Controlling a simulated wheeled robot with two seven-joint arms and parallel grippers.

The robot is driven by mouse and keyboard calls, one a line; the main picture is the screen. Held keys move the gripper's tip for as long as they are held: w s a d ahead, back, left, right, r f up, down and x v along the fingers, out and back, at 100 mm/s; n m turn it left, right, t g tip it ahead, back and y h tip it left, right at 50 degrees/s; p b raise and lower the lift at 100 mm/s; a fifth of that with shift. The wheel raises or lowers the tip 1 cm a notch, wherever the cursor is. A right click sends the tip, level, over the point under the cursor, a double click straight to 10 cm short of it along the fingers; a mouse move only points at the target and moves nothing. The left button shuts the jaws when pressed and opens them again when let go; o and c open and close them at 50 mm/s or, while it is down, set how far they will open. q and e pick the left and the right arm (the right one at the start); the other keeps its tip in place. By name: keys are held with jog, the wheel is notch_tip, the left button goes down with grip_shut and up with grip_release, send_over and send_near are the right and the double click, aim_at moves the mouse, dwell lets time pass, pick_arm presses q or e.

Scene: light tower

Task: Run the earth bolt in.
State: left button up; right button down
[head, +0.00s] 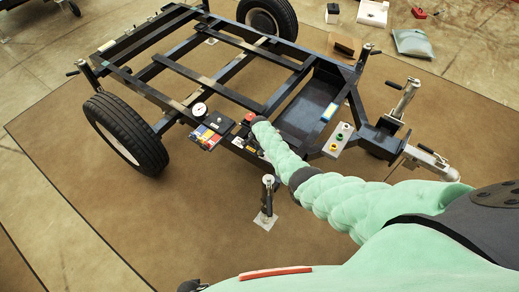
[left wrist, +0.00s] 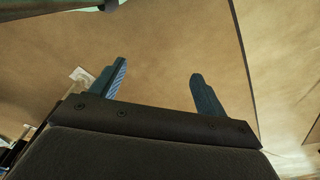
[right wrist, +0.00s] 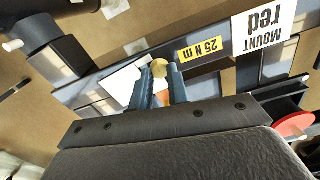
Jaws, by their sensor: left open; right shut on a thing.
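My right gripper (right wrist: 161,75) is shut on a small round brass-coloured piece, the earth bolt (right wrist: 159,66) by its look, at the dark frame rail. A yellow "25 N m" label (right wrist: 199,49) lies just right of it. In the head view my right arm reaches down to the near rail of the trailer frame (head: 205,82); its fingertips are hard to make out there. How deep the bolt sits is hidden. My left gripper (left wrist: 160,85) is open and empty above the brown mat in the left wrist view.
A white "MOUNT red" label (right wrist: 264,33) is beside the yellow one. A white gauge (head: 199,109) and coloured labels (head: 206,135) are left of my right arm. A panel with coloured buttons (head: 338,139) is to the right. A jack stand (head: 267,200) stands in front; the mat's near left is clear.

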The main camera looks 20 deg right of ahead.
jog(key=m, duration=0.3)
jog(key=shift+w+r, duration=0.2)
jog(key=shift+r, duration=0.05)
jog(key=shift+m, duration=0.4)
jog(key=m, duration=0.3)
jog(key=shift+m, duration=2.5)
jog(key=shift+d+m+b, duration=0.1)
jog(key=shift+m+b, duration=0.2)
jog(key=shift+m, duration=0.3)
pick_arm(q)
jog(key=shift+w+d+r, duration=0.1)
jog(key=shift+w+r, duration=0.3)
jog(key=shift+r, duration=0.2)
jog(key=shift+s+f, duration=0.1)
jog(key=shift+s, duration=0.1)
